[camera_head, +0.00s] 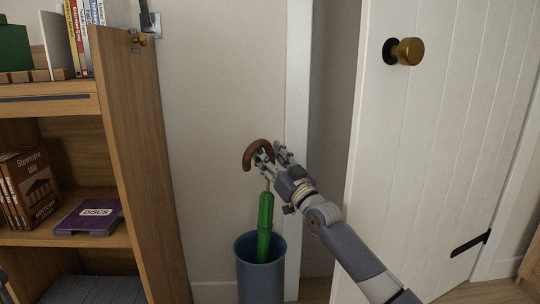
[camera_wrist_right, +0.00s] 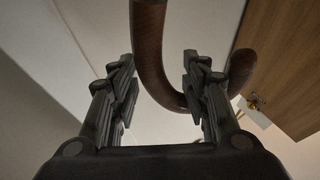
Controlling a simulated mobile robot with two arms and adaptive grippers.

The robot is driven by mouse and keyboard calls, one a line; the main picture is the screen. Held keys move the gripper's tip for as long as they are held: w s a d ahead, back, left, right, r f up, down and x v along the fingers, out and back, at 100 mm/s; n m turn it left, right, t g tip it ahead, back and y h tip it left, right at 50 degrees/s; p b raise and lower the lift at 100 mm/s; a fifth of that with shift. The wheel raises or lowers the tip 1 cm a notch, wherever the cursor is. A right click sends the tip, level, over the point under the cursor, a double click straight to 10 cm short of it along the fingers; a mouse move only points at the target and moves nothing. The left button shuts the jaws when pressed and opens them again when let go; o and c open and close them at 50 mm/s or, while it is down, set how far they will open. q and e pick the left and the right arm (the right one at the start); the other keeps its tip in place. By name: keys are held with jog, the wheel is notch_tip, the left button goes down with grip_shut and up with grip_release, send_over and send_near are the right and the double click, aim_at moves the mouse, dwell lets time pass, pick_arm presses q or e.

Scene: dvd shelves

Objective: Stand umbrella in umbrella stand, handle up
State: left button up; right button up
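The green umbrella (camera_head: 265,226) stands nearly upright, its lower part inside the blue umbrella stand (camera_head: 261,279). Its brown curved handle (camera_head: 254,151) is at the top, above the rim. My right gripper (camera_head: 267,157) is at the handle, coming from the right. In the right wrist view, the handle (camera_wrist_right: 150,50) shows beyond and between the spread fingers of the gripper (camera_wrist_right: 160,95), with a gap beside the left finger; the fingers are not closed on it. The umbrella's lower end is hidden in the stand.
A wooden shelf (camera_head: 135,150) with books and a purple DISCS box (camera_head: 90,216) stands left of the stand. A white door (camera_head: 440,130) with a brass knob (camera_head: 404,51) is at the right, behind my right arm. Bare wall lies behind the umbrella.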

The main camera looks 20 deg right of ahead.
jog(key=shift+s+r, duration=0.15)
jog(key=shift+r, duration=0.05)
jog(key=v, duration=1.1)
jog(key=shift+s, duration=0.35)
jog(key=shift+d, duration=0.1)
dwell(0.3)
